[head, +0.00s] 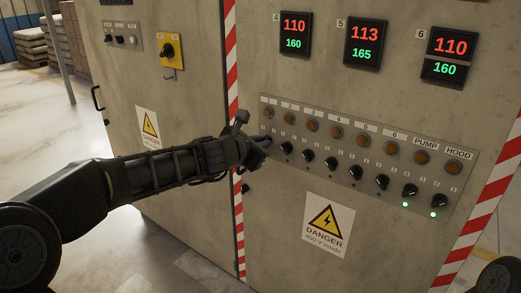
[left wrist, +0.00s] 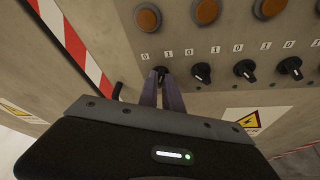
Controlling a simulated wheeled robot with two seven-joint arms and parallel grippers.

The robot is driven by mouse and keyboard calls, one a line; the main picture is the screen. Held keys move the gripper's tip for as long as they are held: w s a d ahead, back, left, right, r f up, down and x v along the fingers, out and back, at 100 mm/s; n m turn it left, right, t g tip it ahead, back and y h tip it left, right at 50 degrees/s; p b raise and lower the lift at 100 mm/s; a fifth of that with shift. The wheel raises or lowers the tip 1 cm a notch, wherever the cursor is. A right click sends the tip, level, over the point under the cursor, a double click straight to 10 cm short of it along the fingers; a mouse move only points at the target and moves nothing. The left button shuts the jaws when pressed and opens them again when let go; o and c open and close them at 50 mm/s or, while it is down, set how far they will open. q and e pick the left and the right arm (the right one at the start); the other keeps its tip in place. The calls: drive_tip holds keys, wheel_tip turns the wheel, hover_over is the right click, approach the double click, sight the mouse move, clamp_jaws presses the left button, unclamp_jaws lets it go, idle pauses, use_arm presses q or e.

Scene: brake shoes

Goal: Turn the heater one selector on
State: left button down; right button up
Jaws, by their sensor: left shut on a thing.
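The heater one selector is a small black knob at the left end of the selector row; it shows between my fingertips in the left wrist view (left wrist: 160,71). In the head view my gripper hides it. My left gripper (head: 262,142) is at the panel and its two fingers (left wrist: 161,88) are shut on that knob. An unlit orange lamp (head: 268,113) sits above it. The other heater selectors, such as selector 2 (head: 286,148), stand in a row to the right. My right gripper does not show.
The pump selector (head: 410,190) and hood selector (head: 439,200) have lit green lamps below them. Displays (head: 295,34) sit above the panel (head: 330,127). A danger sign (head: 327,222) is below. A yellow switch plate (head: 170,51) is on the left cabinet.

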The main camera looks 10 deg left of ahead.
use_arm(q)
drive_tip(key=m+y+b, duration=0.1)
drive_tip(key=b, duration=0.1)
drive_tip(key=m+t+b, duration=0.1)
drive_tip(key=m+b, duration=0.1)
drive_tip(key=b, duration=0.1)
drive_tip(key=shift+d+f+t+y, duration=0.15)
drive_tip(key=shift+t+y, duration=0.15)
drive_tip(key=shift+y, duration=0.1)
drive_tip(key=c, duration=1.6)
unclamp_jaws()
drive_tip(key=shift+o, duration=0.4)
drive_tip(key=shift+f, duration=0.1)
drive_tip(key=shift+s+d, duration=0.1)
